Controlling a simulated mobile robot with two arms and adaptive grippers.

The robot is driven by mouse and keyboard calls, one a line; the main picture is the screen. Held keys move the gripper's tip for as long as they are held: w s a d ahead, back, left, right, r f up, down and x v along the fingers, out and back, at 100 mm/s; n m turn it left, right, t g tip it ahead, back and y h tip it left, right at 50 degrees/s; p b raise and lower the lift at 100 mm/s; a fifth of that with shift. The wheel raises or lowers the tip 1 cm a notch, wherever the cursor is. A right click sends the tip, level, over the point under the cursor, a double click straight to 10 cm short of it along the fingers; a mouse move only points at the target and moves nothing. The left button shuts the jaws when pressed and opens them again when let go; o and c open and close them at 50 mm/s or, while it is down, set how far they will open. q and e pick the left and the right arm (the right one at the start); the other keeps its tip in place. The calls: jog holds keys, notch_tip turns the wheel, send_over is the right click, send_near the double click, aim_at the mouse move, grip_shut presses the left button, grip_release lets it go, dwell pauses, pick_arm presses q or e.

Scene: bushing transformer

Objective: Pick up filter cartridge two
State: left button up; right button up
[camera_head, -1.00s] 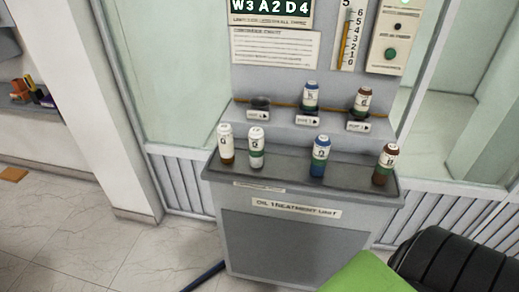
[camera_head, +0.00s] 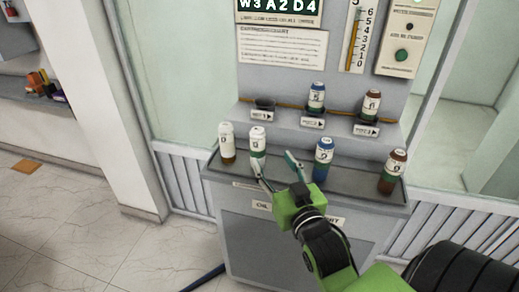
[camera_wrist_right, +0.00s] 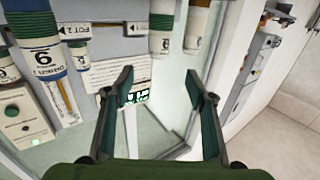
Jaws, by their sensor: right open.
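Four cartridges stand upright along the front ledge of the oil treatment unit (camera_head: 232,222): a white one with an amber base (camera_head: 227,143), a white one with a green band (camera_head: 257,140), a blue one (camera_head: 323,158) and a brown one (camera_head: 393,172). I cannot read which is number two. My right gripper (camera_head: 275,162) is open at the front ledge, between the green-banded and blue cartridges; its left finger overlaps the green-banded one's lower part. The wrist view shows the open fingers (camera_wrist_right: 163,90) with nothing between them, and a large blue-banded cartridge (camera_wrist_right: 35,45) at left. My left gripper is out of view.
On the upper step, a blue cartridge (camera_head: 316,97) and a brown cartridge (camera_head: 371,104) stand behind port labels; the left port (camera_head: 265,103) is empty. A gauge and a green-button panel (camera_head: 403,45) are above. Bare floor (camera_head: 80,225) lies left.

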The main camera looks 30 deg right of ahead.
aim_at(260, 135)
jog(key=x, duration=0.3)
jog(key=p+x, duration=0.1)
jog(key=x, duration=0.4)
jog(key=shift+w+d+r+p, duration=0.15)
jog(key=shift+w+r+p, duration=0.1)
jog(key=shift+r+p, duration=0.15)
jog(key=p+x, duration=0.1)
jog(key=x, duration=0.3)
jog(key=shift+w+r, duration=0.1)
jog(key=shift+w, duration=0.3)
jog(key=shift+w+d, duration=0.15)
jog(key=shift+w, duration=0.1)
jog(key=shift+s, duration=0.1)
jog(key=shift+c, duration=0.4)
grip_shut()
